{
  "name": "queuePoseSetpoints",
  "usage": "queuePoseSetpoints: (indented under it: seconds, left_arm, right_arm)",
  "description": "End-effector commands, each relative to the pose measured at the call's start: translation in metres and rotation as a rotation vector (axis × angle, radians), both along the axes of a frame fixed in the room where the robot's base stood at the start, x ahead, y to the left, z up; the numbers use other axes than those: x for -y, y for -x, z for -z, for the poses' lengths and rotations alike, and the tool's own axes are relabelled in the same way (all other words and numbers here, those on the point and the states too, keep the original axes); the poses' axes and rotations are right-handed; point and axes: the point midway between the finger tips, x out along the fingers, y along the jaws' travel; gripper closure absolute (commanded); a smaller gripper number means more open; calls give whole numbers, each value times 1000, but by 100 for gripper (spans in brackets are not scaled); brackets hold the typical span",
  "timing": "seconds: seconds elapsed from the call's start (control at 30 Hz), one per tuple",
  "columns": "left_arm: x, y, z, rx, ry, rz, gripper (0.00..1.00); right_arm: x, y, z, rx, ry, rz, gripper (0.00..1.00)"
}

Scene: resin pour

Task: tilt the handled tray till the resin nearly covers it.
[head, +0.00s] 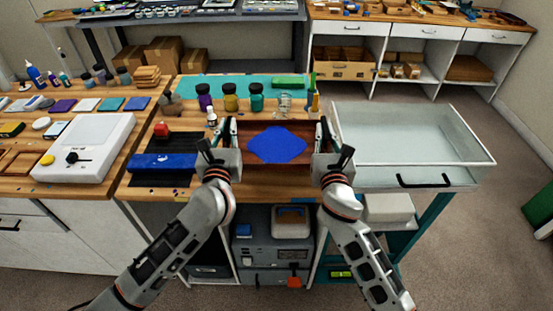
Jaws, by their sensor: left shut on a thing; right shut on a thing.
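The handled tray (243,166) is a brown wooden tray in the middle of the workbench, between my two grippers. My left gripper (226,148) is shut on the tray's left end. My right gripper (327,147) is shut on its right end. The fingers hide the handles. I cannot tell whether the tray is lifted or tilted.
A blue block (163,163) lies on the left. A white scale (90,148) is on the left bench.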

Motion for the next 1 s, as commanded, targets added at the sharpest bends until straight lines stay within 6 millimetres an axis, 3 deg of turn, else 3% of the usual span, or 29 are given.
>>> queuePoseSetpoints:
  seconds: [0.43, 0.8, 1.0]
  left_arm:
    - [0, 0, -3, 1, 3, 0, 100]
    - [-7, 0, 25, -10, 201, 2, 100]
    - [-8, -1, 28, -10, 230, 3, 100]
  right_arm:
    - [0, 0, -4, 1, 3, 0, 100]
    - [-11, 0, -30, -6, 200, 0, 100]
    - [-12, 0, -33, -9, 229, 1, 100]
